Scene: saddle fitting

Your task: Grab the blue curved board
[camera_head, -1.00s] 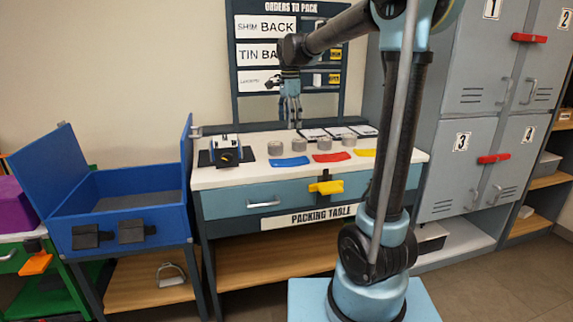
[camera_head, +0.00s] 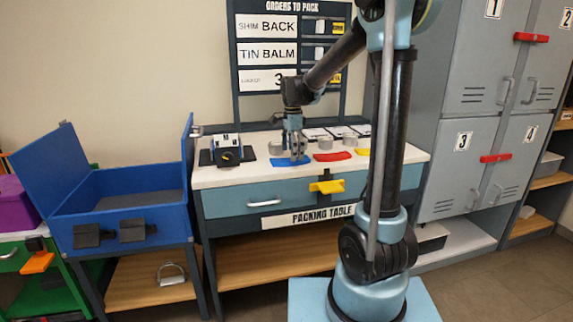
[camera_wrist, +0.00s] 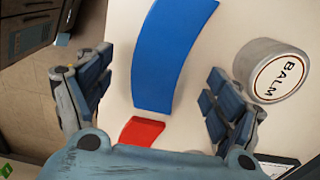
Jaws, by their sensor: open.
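The blue curved board (camera_head: 289,162) lies flat on the white top of the packing table (camera_head: 225,178), near its front edge. In the wrist view the blue board (camera_wrist: 168,55) runs lengthwise between my two fingers. My gripper (camera_head: 295,154) is open and points down just above the board, partly hiding it. In the wrist view the fingers of my gripper (camera_wrist: 155,100) stand apart on either side of the board, with gaps. I cannot tell how high above the board they are.
A red curved piece (camera_head: 332,156) lies right of the blue board, and a yellow one (camera_head: 363,152) lies beyond it. A round tin labelled BALM (camera_wrist: 276,72) stands close to one finger. A black device (camera_head: 228,152) stands left. A blue open box (camera_head: 120,205) is further left.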

